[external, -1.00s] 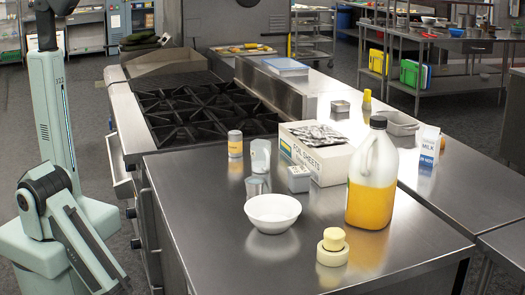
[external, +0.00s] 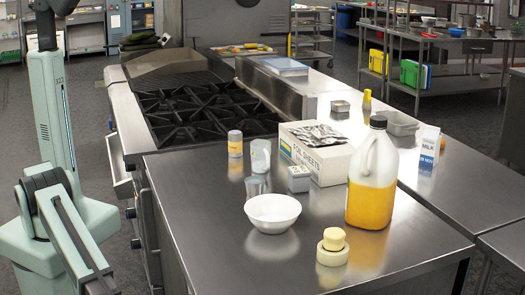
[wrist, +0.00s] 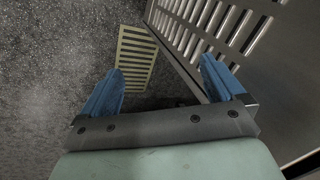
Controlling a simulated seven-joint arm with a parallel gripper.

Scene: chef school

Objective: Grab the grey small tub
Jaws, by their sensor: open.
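A small grey tub with a pale lid (external: 299,178) sits on the steel counter, against the left side of the foil sheets box. A small grey metal container (external: 340,109) stands farther back on the counter, and a larger grey open pan (external: 400,123) lies to its right. I cannot tell for certain which is the named tub. My gripper (wrist: 163,70) shows only in the wrist view, with its two blue fingers apart and nothing between them. It points down at the floor beside slatted metal panels. None of the tubs shows in the wrist view.
The front left counter is clear.

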